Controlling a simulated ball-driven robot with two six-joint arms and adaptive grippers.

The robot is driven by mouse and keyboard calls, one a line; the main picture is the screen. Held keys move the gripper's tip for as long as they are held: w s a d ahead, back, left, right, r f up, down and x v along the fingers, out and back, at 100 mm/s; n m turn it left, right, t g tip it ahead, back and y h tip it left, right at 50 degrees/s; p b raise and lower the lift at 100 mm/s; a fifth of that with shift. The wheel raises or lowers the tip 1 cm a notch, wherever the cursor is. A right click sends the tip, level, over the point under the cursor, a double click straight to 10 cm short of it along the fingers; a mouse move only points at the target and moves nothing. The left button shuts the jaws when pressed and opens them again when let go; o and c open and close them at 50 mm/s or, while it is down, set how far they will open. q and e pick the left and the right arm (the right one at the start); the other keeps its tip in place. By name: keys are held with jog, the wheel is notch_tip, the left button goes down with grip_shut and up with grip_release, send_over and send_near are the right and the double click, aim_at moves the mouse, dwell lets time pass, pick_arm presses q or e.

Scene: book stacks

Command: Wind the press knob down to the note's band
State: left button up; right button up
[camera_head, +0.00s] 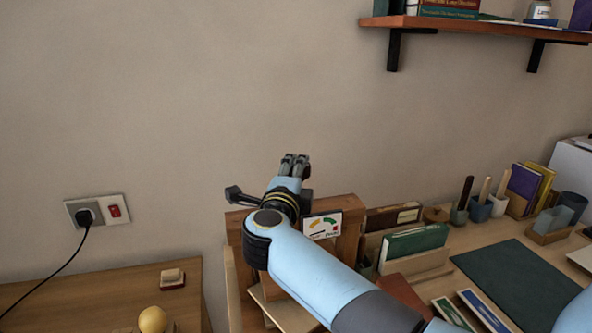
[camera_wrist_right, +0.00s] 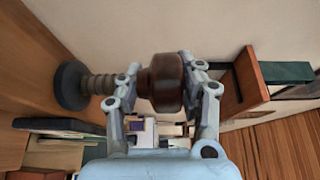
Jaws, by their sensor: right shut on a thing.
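My right gripper (camera_head: 294,163) is at the wooden press frame (camera_head: 352,218), in front of the wall. In the right wrist view, my right gripper (camera_wrist_right: 164,74) is shut on the dark brown round press knob (camera_wrist_right: 166,84), with one finger on each side. A ridged shaft (camera_wrist_right: 102,84) joins the knob to a dark round disc (camera_wrist_right: 72,86). A white note (camera_head: 322,226) with a yellow, green and red arc is on the frame; its small marks are too small to read. The arm hides the knob in the head view. My left gripper is not in view.
Upright books (camera_head: 413,241) and pen cups (camera_head: 479,209) stand right of the press. A dark green mat (camera_head: 520,282) lies on the desk. A wall shelf (camera_head: 470,24) hangs above. A lower wooden surface (camera_head: 100,295) with small items is at left, below a wall socket (camera_head: 97,210).

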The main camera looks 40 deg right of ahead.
jog(key=shift+w+r+m+g+h+b, duration=0.2)
jog(key=shift+r+m+g+h+b, duration=0.3)
jog(key=shift+m+g+h, duration=0.4)
jog(key=m+g+b, duration=0.1)
jog(key=g, duration=0.2)
jog(key=shift+d+m+h, duration=0.1)
jog(key=shift+m+h, duration=0.3)
jog(key=shift+r+m+g+h+b, duration=0.1)
jog(key=shift+m+g+h+b, duration=0.2)
jog(key=shift+m+g+b, duration=0.55)
jog(key=o, duration=1)
jog(key=shift+s+r, duration=0.1)
jog(key=shift+c, duration=0.2)
jog(key=shift+f+n, duration=0.25)
jog(key=shift+f, duration=0.05)
